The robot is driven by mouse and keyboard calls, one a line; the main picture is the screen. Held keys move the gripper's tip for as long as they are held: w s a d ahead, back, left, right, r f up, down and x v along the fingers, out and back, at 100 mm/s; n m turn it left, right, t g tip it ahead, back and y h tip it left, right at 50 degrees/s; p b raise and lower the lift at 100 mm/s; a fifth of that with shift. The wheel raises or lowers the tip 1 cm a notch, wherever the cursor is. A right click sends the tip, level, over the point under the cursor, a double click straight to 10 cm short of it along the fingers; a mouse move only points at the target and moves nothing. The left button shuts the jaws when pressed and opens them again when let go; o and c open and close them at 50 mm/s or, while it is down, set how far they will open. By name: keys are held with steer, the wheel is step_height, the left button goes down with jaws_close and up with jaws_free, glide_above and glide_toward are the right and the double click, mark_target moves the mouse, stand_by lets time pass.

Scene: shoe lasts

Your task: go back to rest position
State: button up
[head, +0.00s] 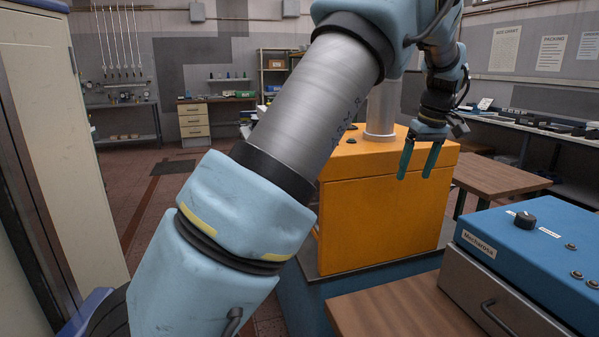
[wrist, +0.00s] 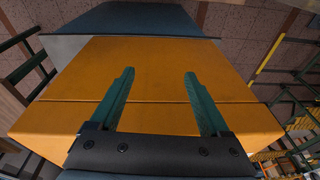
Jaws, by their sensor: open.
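My gripper (head: 418,162) hangs at the end of my light blue arm at the upper right of the head view. Its two green fingers point down and stand apart with nothing between them. In the head view it appears in front of the upper part of an orange box-shaped body. In the wrist view my gripper (wrist: 158,85) shows both fingers spread over the orange surface, with empty space between them. No shoe last is seen in either view.
A wooden table (head: 390,308) bears a blue control box (head: 530,240) at the right. A brown table (head: 495,178) stands behind it. A tall beige cabinet (head: 60,130) is at the left. Open floor (head: 150,195) lies between the cabinet and my arm. Workbenches line the walls.

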steer(key=shift+m+g+h, duration=0.3)
steer(key=a+f, duration=0.1)
steer(key=a, duration=0.8)
steer(key=w+a+f, duration=0.1)
steer(key=a, duration=0.3)
steer(key=shift+a+f, duration=0.2)
steer(key=shift+f, duration=0.1)
steer(key=s+a+f+m, duration=0.1)
steer(key=s+a+f, duration=0.2)
steer(key=s+a, duration=0.5)
steer(key=s+a+f+m, duration=0.2)
steer(key=s+a+f, duration=0.2)
steer(key=s+a, duration=0.5)
steer(key=a, duration=0.7)
steer(key=shift+a+f+h, duration=0.2)
steer(key=shift+f+h, duration=0.05)
steer(key=shift+h, duration=0.05)
steer(key=shift+c, duration=0.3)
